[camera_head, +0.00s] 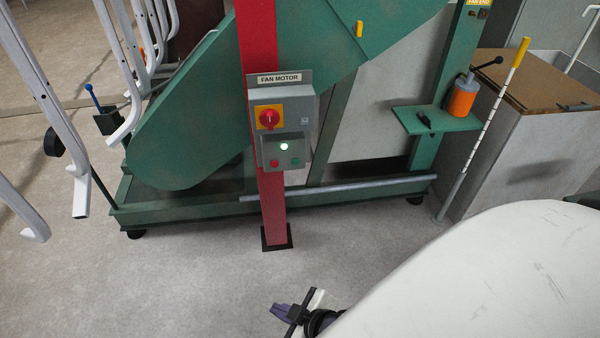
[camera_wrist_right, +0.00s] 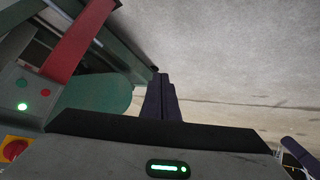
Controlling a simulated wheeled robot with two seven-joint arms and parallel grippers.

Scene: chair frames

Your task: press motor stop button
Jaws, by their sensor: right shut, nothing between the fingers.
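The grey control box (camera_head: 284,128) labelled FAN MOTOR is on a red post. Low on its front, a small red button (camera_head: 275,163) sits left of a green button (camera_head: 295,162), below a lit lamp (camera_head: 284,147). Above is a red rotary switch (camera_head: 269,118) on a yellow plate. My right gripper (camera_head: 281,310) is low at the bottom of the head view, well apart from the box. In the right wrist view its dark fingers (camera_wrist_right: 158,90) are together and empty; the box (camera_wrist_right: 30,128) shows at the left edge. My left gripper is out of view.
The red post (camera_head: 272,205) stands before a green machine (camera_head: 190,135). White tubular frames (camera_head: 60,110) hang at the left. A green shelf (camera_head: 435,119) with an orange can (camera_head: 462,97) and a wooden-topped bin (camera_head: 540,125) are right. The floor before the post is clear.

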